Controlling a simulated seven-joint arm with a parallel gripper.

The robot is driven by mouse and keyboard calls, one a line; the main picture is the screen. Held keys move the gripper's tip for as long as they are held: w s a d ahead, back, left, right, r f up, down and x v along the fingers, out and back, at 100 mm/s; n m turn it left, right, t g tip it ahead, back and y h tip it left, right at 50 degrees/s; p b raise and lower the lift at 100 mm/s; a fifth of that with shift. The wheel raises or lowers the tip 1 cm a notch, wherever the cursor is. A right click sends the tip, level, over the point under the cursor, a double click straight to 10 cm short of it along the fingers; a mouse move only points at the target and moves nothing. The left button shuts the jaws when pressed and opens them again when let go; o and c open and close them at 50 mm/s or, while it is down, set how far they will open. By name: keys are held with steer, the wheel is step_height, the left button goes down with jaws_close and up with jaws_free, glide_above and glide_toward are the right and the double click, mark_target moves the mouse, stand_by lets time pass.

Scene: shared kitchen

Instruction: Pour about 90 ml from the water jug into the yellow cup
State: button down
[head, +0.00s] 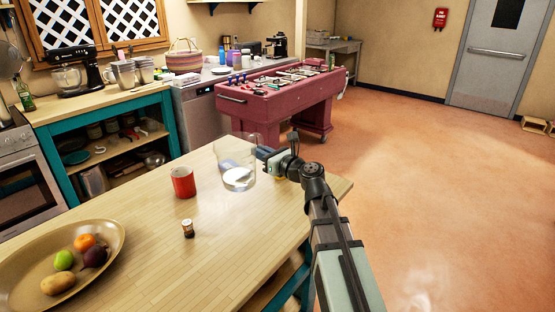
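The clear water jug (238,160) is above or on the far right part of the wooden table, with a little water low inside it. It looks close to upright; I cannot tell whether its base touches the table. My gripper (261,154) is at the jug's right side and appears shut on it, though the fingertips are small and partly hidden. No whole yellow cup is visible. A small yellow patch (280,178) shows just under my gripper, mostly hidden by it; I cannot tell whether it is the cup.
An oval brown platter (28,291) with fruit and a potato fills the table's left end. The front middle of the wooden table (240,240) is clear.

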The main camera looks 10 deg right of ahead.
step_height(320, 180, up, 2)
steer(key=shift+r, duration=0.1)
steer(key=w+d+m+t+h, duration=0.1)
steer(key=w+d+m+h, duration=0.1)
steer(key=w+d, duration=1.25)
steer(key=w+d+m+t+h, duration=0.1)
steer(key=w+d+m+h, duration=0.1)
steer(key=w+d, duration=1.25)
steer(key=s+d+f, duration=0.1)
steer(key=s+f, duration=0.1)
steer(key=f, duration=0.4)
steer(key=s+d+f, duration=0.1)
steer(key=f, duration=0.6)
steer(key=shift+s+d+f, duration=0.25)
steer(key=shift+s+d, duration=0.05)
steer(key=shift+s, duration=0.05)
steer(key=shift+r+n, duration=0.15)
steer(key=shift+n, duration=0.15)
